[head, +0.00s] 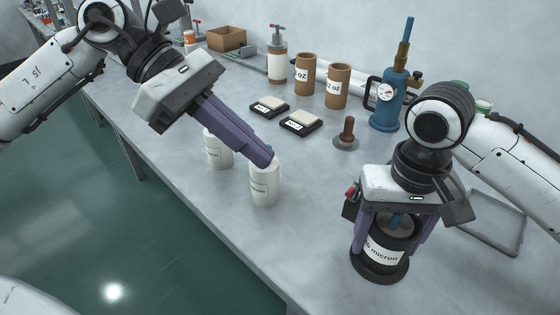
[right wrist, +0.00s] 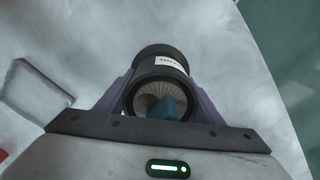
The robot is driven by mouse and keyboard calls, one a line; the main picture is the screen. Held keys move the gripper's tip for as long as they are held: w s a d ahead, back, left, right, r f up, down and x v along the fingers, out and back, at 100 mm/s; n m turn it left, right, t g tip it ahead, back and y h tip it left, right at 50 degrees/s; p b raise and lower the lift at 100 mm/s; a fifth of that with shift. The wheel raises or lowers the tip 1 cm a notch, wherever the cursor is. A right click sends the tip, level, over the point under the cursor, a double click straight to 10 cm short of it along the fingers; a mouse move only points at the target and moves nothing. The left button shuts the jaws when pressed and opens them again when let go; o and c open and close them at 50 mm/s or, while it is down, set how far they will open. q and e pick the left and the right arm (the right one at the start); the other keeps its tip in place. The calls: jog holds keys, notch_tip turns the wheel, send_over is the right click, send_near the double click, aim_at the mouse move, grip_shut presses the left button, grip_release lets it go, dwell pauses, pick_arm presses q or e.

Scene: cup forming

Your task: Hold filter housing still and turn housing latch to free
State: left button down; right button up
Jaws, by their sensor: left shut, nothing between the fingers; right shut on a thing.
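The filter housing (head: 382,258) is a black cylinder with a white label reading "micron", upright near the table's front right. My right gripper (head: 390,240) is shut on it from above, one purple finger on each side. In the right wrist view the housing (right wrist: 160,72) sits between the fingers, with a pale pleated ring and a blue piece (right wrist: 170,108) at its near end. I cannot tell whether this blue piece is the latch. My left gripper (head: 267,162) is shut and empty, its tips at the top of a white labelled cylinder (head: 264,187), well left of the housing.
A second white cylinder (head: 218,150) stands behind the first. Two small dark trays (head: 298,123), cardboard tubes (head: 338,88), a blue pump with gauge (head: 388,112) and a brown-handled tool (head: 347,132) stand further back. A shallow grey tray (head: 493,232) lies right. The front middle is clear.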

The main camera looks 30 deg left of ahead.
dwell(0.3)
jog(key=o, duration=1.5)
